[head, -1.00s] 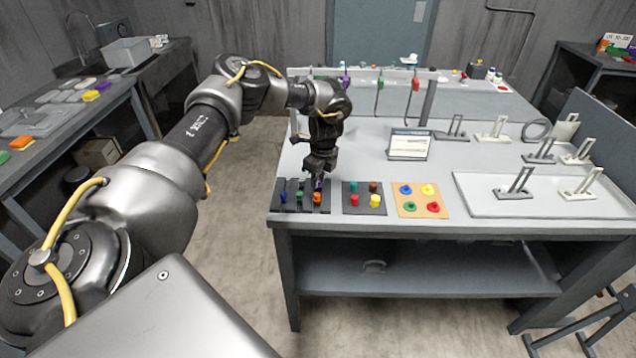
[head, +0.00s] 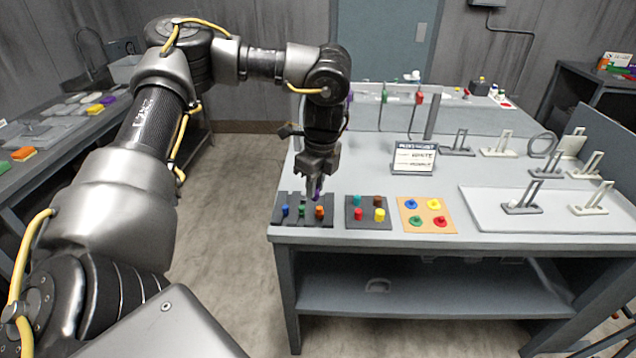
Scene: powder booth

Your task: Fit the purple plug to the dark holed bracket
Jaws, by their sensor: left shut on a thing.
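My left gripper (head: 316,188) points down over the dark peg block at the table's front left. It is shut on the purple plug (head: 317,196), of which only a little shows between the fingers. I cannot tell whether the plug still touches the block. Dark brackets with slanted uprights stand far to the right: one on the pale tray (head: 521,208) and one at the back (head: 457,149). Their holes are too small to make out. My right gripper is not in view.
The dark block (head: 290,221) also holds blue, green and orange plugs. Beside it are a second dark block (head: 354,224) and a tan board (head: 427,216) with coloured pieces. A sign (head: 413,158) stands behind them. Pale brackets (head: 497,152) stand near the dark ones. The pale tray (head: 490,222) has free room.

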